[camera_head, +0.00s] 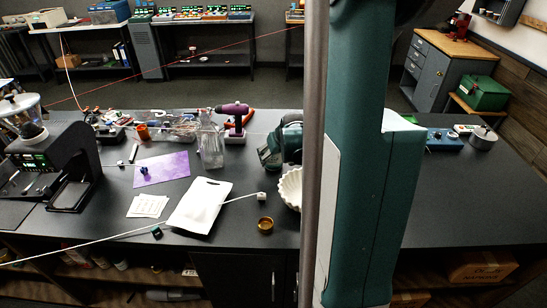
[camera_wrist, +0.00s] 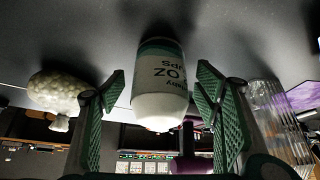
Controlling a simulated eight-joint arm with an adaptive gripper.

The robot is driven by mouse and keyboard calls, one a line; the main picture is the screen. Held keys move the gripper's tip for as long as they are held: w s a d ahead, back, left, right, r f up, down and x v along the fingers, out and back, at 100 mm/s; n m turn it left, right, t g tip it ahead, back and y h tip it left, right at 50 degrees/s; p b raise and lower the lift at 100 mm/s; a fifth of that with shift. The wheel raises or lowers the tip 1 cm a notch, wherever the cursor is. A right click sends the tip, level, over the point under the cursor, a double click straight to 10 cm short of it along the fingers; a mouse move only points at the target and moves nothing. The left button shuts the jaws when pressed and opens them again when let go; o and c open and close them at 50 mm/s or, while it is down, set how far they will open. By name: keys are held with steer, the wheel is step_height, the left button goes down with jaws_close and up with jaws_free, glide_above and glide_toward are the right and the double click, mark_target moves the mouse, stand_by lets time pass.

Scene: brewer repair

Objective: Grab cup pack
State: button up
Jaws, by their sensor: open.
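The cup pack (camera_wrist: 160,95) is a white cylinder with a dark green band and printed lettering, some of it reading "OZ". In the wrist view, which looks upside down, it stands on the dark tabletop between my gripper's fingers. My gripper (camera_wrist: 160,82) is open, with one green ribbed finger on each side of the pack. A gap shows on both sides, so neither finger visibly touches it. In the head view I cannot make out the pack; my arm covers that part of the table.
A bag of pale pellets (camera_wrist: 58,92) lies left in the wrist view. A purple drill (camera_head: 233,112) and glass carafe (camera_head: 210,140) stand behind. A white cutting board (camera_head: 201,205), white fluted filters (camera_head: 290,188) and brass cup (camera_head: 265,225) lie in front. The right tabletop is mostly clear.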

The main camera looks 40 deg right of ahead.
steer(key=shift+x, duration=1.5)
steer(key=c, duration=1.1)
